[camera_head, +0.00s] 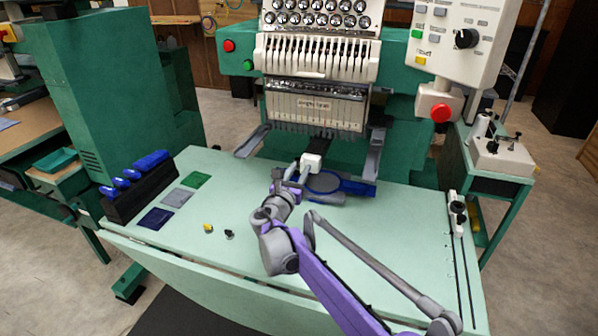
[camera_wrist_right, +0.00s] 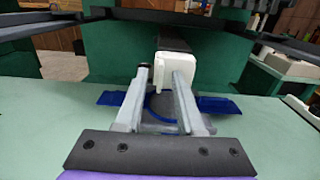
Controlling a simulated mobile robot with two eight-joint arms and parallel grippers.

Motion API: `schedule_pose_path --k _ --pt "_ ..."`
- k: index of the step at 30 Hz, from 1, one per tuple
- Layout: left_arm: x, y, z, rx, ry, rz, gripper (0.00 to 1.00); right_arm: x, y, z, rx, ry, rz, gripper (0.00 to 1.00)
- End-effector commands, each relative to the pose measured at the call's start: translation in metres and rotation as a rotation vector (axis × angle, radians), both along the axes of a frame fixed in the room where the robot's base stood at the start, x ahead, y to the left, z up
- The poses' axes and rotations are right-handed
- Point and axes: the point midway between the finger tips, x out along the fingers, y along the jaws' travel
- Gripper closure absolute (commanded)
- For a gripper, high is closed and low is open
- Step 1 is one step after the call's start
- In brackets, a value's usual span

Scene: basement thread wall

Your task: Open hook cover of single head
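The embroidery machine's single head (camera_head: 318,90) stands at the back of the pale green table. Below it, a white block (camera_head: 311,162), apparently the hook cover, sits at the front end of the lower arm. It also shows in the right wrist view (camera_wrist_right: 178,72). My right gripper (camera_head: 293,178) is just in front of the block, low over the table. In the right wrist view its two fingers (camera_wrist_right: 159,88) are apart, with the block beyond and partly between them. Contact cannot be told. The cover looks closed. My left gripper is not in view.
A blue hoop (camera_head: 357,187) lies under the head, by the gripper. Grey brackets (camera_head: 252,140) flank it. A dark rack with blue items (camera_head: 138,185), coloured patches (camera_head: 177,197) and two small bobbin-like pieces (camera_head: 208,228) are at left. The table's right middle is mostly clear.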

Motion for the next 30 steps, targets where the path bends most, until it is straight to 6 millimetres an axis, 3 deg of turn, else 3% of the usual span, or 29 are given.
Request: schedule_pose_path --k 3,9,10,30 --pt "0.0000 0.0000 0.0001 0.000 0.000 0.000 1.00 -0.0001 -0.0001 0.0000 0.000 0.000 0.000 0.62" --pt "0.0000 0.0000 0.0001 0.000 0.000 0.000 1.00 -0.0003 0.0000 -0.0001 0.000 0.000 0.000 0.98" --pt "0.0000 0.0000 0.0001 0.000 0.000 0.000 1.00 -0.0003 0.0000 -0.0001 0.000 0.000 0.000 1.00" --pt "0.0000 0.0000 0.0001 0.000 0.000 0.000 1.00 -0.0004 0.0001 -0.0002 0.001 0.000 0.000 1.00"
